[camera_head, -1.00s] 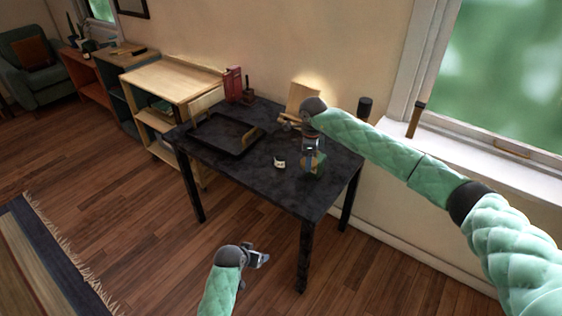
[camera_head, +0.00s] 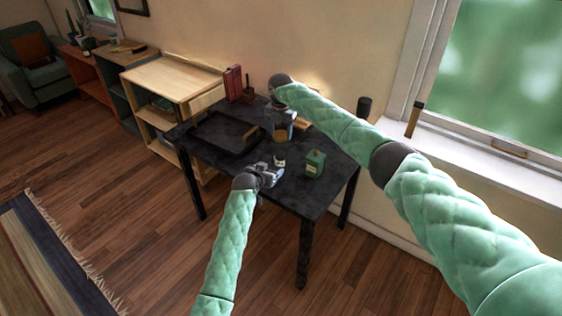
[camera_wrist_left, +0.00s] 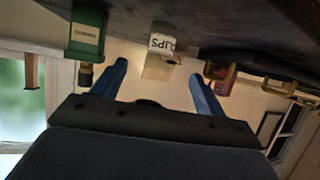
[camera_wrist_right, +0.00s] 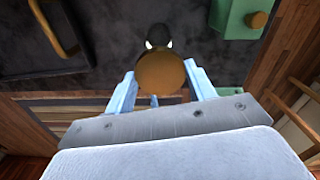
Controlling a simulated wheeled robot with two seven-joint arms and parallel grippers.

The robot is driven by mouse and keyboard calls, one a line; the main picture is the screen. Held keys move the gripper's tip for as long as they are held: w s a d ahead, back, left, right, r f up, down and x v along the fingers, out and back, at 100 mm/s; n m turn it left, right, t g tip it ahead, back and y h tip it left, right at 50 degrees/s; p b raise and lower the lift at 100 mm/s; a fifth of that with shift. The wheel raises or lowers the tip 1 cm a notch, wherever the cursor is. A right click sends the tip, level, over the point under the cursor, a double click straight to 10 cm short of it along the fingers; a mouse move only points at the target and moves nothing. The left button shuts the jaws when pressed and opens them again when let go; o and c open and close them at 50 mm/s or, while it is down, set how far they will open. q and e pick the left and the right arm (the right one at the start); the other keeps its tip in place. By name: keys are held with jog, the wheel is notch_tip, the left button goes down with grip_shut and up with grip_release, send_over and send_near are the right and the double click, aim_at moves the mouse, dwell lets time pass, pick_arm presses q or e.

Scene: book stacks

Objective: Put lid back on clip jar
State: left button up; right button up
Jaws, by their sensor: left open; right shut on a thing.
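The clip jar (camera_head: 280,161), small with a white label, stands on the dark table. Its label shows upside down in the left wrist view (camera_wrist_left: 163,43). My left gripper (camera_head: 271,176) is open, just in front of the jar and to its left. In the left wrist view the jar is beyond and between the open fingertips (camera_wrist_left: 158,80), and nothing is gripped. My right gripper (camera_head: 281,127) is shut on the round wooden lid (camera_wrist_right: 161,75), held above the table behind the jar. The lid hides part of the jar (camera_wrist_right: 158,36) in the right wrist view.
A green canister (camera_head: 315,163) stands right of the jar; its round wooden knob shows in the right wrist view (camera_wrist_right: 258,19). A black tray (camera_head: 207,146) lies to the left. Red books (camera_head: 233,82) stand at the back. The table's front right is clear.

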aim_at(279, 159)
pick_arm(q)
jog(key=shift+w+d+r+t, duration=0.1)
jog(key=shift+w+r+t, duration=0.25)
jog(key=shift+w, duration=0.25)
pick_arm(e)
jog(key=shift+w+d+f+m, duration=0.1)
jog(key=shift+w+f+m, duration=0.05)
jog(key=shift+m, duration=0.55)
jog(key=shift+w+f+m, duration=0.1)
jog(key=shift+w+m, duration=0.05)
jog(key=shift+m, duration=0.55)
pick_arm(q)
jog(key=x, duration=1.2)
jog(key=shift+s+d+f, duration=0.1)
jog(key=shift+f, duration=0.05)
jog(key=c, duration=1.5)
jog(key=shift+o, duration=0.2)
pick_arm(e)
jog(key=shift+f, duration=2.45)
jog(key=shift+f, duration=0.9)
